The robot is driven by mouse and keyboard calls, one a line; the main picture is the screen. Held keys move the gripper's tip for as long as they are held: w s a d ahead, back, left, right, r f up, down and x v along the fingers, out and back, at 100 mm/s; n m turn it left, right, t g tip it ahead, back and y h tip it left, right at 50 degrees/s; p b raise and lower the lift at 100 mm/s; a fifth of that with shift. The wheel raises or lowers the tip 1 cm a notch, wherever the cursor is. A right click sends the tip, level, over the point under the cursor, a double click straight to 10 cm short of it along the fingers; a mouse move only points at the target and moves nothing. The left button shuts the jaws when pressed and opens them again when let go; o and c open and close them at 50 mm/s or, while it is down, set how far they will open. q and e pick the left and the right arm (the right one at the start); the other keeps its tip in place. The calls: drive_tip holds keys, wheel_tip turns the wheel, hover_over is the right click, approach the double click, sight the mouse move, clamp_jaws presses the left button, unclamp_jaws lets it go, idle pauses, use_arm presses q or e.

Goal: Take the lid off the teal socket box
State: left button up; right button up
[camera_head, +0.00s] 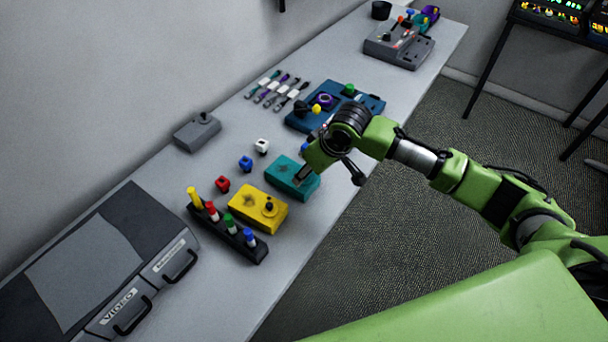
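The teal socket box (282,174) lies on the long grey bench, to the right of a yellow box (257,208). My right arm comes in from the right, and my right gripper (306,172) is at the right end of the teal box's top, covering that part. I cannot tell whether it touches the lid or how its fingers stand. A dark piece with a rounded tip hangs to the right of the teal box, past its edge. My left gripper is not in view.
A dark rack (226,232) holds several coloured plugs in front. Red (222,184), blue (245,163) and white (261,146) small blocks stand behind the boxes. A blue tray (370,104) is further along. A video case (95,265) fills the near left bench.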

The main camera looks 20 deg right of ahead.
drive_tip(key=shift+x, duration=1.3)
drive_tip(key=c, duration=0.8)
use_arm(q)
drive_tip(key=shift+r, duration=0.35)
use_arm(e)
drive_tip(key=shift+r, duration=0.15)
